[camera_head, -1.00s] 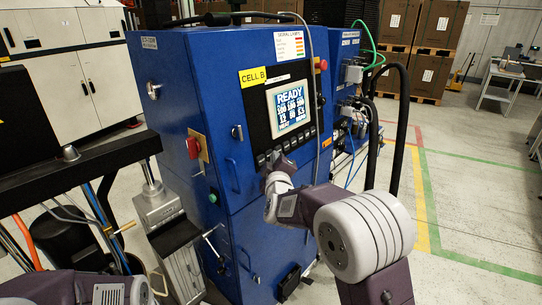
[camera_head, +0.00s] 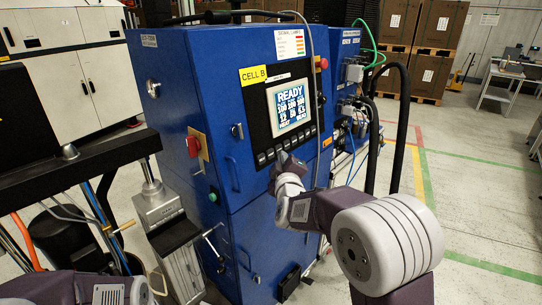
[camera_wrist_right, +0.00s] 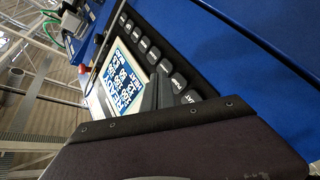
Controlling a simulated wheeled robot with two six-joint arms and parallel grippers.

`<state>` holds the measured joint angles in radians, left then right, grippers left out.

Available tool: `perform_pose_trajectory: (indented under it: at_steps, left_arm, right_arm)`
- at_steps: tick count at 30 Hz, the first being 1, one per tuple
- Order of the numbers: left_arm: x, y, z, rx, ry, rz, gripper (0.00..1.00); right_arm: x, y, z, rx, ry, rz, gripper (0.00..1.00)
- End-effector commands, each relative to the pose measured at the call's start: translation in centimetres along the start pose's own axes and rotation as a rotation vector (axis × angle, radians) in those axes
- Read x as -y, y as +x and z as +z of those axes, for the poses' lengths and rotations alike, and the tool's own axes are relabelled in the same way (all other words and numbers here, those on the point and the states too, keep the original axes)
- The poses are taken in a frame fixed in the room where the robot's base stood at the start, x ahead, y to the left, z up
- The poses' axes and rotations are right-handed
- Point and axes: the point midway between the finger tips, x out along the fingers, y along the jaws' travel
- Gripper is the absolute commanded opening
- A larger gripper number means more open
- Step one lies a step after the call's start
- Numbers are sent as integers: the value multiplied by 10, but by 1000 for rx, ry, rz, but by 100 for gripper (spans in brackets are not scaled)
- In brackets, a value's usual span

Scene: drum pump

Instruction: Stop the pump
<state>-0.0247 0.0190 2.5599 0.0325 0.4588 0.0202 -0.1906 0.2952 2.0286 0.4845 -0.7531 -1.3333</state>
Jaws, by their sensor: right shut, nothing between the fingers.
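The blue cabinet (camera_head: 190,85) labelled CELL B has a black control panel (camera_head: 262,130) with a screen (camera_head: 292,107) reading READY over rows of figures. A row of dark buttons (camera_head: 270,153) runs under the screen. In the right wrist view, the screen (camera_wrist_right: 122,78) and buttons (camera_wrist_right: 154,54) appear tilted, and the lettering is too small to read surely. My right gripper (camera_head: 281,157) is shut and empty, at the button row below the screen's middle. Its tips hide part of the row; I cannot tell whether they touch a button. My left gripper is out of view.
A red switch (camera_head: 194,146) on a yellowish plate and a green button (camera_head: 213,197) sit on the cabinet's left side. A red knob (camera_head: 323,63) is at its upper right. Black hoses (camera_head: 402,120) stand behind my right arm.

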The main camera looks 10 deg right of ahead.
Motion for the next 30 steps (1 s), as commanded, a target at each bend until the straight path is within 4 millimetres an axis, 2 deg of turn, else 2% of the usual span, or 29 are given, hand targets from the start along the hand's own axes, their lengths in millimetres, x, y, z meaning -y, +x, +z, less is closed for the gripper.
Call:
perform_pose_trajectory:
  at_steps: [12, 27, 29, 30]
  left_arm:
    - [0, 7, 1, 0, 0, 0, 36]
    - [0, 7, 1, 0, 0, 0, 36]
    - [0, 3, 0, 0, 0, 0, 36]
    - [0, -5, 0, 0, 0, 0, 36]
  right_arm:
    - [-17, -24, 18, 0, 0, 0, 0]
    - [-18, -25, 18, 0, 0, 0, 0]
    - [-22, -25, 17, 2, 0, 2, 0]
    - [-33, -25, 14, 5, 2, 10, 0]
